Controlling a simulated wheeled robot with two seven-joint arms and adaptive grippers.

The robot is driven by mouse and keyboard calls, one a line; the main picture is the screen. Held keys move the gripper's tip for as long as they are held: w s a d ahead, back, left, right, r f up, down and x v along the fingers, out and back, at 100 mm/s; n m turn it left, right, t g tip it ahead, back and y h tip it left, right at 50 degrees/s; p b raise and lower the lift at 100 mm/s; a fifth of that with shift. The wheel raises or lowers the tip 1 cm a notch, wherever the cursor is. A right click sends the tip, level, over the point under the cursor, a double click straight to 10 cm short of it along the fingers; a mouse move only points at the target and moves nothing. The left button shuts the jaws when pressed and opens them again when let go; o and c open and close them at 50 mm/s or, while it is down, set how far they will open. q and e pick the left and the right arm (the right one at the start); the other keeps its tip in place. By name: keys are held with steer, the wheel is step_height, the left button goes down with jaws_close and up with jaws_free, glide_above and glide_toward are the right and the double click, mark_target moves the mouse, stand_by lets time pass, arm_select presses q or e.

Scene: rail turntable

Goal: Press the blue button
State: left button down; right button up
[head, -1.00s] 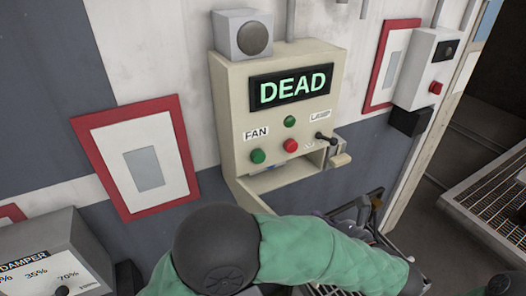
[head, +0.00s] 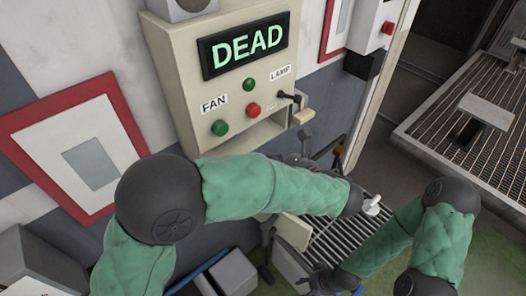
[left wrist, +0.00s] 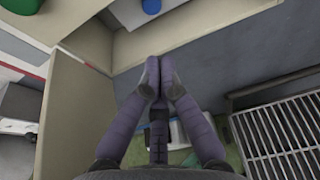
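In the head view no blue button shows on the front of the cream control panel (head: 180,70). My left gripper (left wrist: 157,65) points toward the panel's lower part, apart from the button, with its purple-grey fingers together and nothing visible between them. In the head view my left forearm mostly hides it. My right gripper (head: 325,280) is low in the head view, dark and small; its fingers cannot be made out.
The panel has a "DEAD" display (head: 245,46), green FAN button (head: 220,127), upper green button (head: 249,85), red button (head: 253,110) and black lever (head: 289,97). A red-framed board (head: 120,130) hangs left. A metal grating (head: 345,240) lies below; another platform (head: 470,120) stands right.

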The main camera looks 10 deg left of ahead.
mark_target(236, 136)
arm_select(q)
steer(key=x, duration=1.1)
steer(key=shift+w+a+r, duration=0.1)
steer(key=shift+a+r, duration=0.05)
steer(key=shift+r, duration=0.15)
steer(key=shift+w+a, duration=0.3)
steer(key=shift+a, duration=0.05)
